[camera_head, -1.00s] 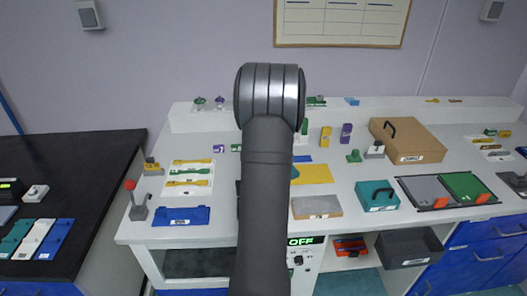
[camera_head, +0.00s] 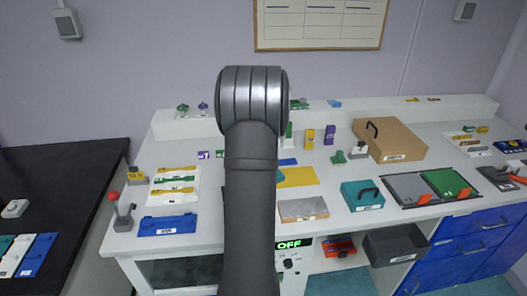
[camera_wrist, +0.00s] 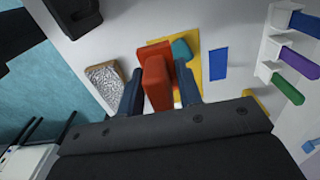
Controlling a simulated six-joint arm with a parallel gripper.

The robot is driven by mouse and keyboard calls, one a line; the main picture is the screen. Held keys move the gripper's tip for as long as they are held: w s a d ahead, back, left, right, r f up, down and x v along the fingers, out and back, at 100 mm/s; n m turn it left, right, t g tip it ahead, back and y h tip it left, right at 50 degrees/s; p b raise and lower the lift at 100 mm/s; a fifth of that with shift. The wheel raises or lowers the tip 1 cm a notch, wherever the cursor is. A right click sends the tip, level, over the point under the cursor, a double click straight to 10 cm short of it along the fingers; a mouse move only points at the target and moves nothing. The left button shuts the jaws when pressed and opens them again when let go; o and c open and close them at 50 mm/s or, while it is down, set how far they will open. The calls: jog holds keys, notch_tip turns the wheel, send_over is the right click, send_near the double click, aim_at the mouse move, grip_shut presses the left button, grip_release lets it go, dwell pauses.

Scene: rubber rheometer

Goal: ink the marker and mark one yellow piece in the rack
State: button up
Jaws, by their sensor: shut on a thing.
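In the wrist view my gripper (camera_wrist: 160,91) is shut on a red-orange block-like tool, which I take as the marker (camera_wrist: 157,82). Its lower end is hidden behind its body. Beyond it lie a yellow mat (camera_wrist: 190,69) and a teal piece (camera_wrist: 181,49); I cannot tell whether the tool touches either. In the head view my arm hides the gripper and the tool. A white rack (camera_head: 153,199) at the left of the bench holds yellow pieces (camera_head: 175,169) and a green piece (camera_head: 175,179). The yellow mat (camera_head: 298,177) shows right of my arm.
A grey slab (camera_head: 303,209) lies in front of the mat, and a blue tray (camera_head: 167,225) in front of the rack. A red-knobbed lever (camera_head: 122,215) stands at the left edge. A teal box (camera_head: 362,195) and cardboard box (camera_head: 395,141) stand to the right.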

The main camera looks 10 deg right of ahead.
jog(key=shift+r, duration=5.15)
jog(key=shift+s+f, duration=0.1)
jog(key=s+a+f, duration=1)
jog(key=s+f, duration=0.3)
jog(key=s, duration=0.2)
jog(key=shift+f, duration=0.4)
jog(key=shift+f, duration=3)
jog(key=shift+f, duration=0.6)
